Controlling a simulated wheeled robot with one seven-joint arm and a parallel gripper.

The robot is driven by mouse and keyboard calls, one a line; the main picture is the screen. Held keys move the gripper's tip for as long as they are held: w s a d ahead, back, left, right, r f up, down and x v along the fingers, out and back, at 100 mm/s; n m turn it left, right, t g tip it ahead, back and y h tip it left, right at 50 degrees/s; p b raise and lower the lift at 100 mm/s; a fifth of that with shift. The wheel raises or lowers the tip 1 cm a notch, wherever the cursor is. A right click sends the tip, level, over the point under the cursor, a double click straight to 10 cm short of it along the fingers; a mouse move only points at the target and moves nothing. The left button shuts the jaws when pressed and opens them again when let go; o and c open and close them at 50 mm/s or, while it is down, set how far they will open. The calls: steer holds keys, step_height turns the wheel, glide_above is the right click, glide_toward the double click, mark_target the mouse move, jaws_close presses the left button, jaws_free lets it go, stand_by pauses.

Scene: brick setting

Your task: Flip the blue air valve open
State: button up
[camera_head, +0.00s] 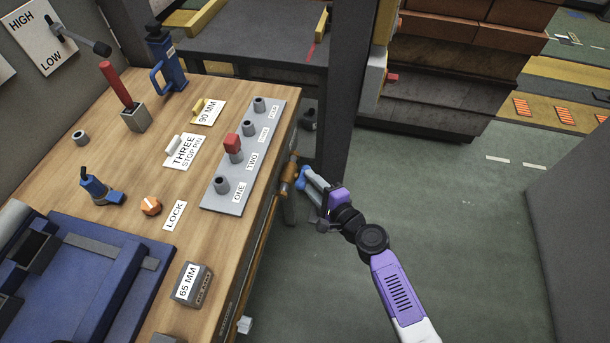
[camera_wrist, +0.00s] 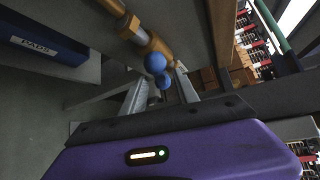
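The blue air valve (camera_head: 301,178) sits on a brass pipe fitting (camera_head: 288,173) at the right side of the workbench, below the top's edge. In the wrist view the blue valve handle (camera_wrist: 155,63) shows as two rounded blue ends beside the brass pipe (camera_wrist: 130,27). My gripper (camera_head: 311,181) reaches it from the right. In the wrist view my gripper's two grey fingers (camera_wrist: 164,74) are apart, one on each side of the lower blue end. A gap shows beside the right finger; contact on the left is hard to tell.
The wooden workbench (camera_head: 238,92) carries a grey peg plate (camera_head: 212,199), a red-handled lever (camera_head: 116,86) and a blue fixture (camera_head: 60,308). A dark post (camera_head: 343,100) stands just behind my gripper. Green floor (camera_head: 470,220) lies clear to the right.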

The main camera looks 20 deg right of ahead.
mark_target(304, 177)
steer(key=shift+x, duration=1.95)
jaws_close()
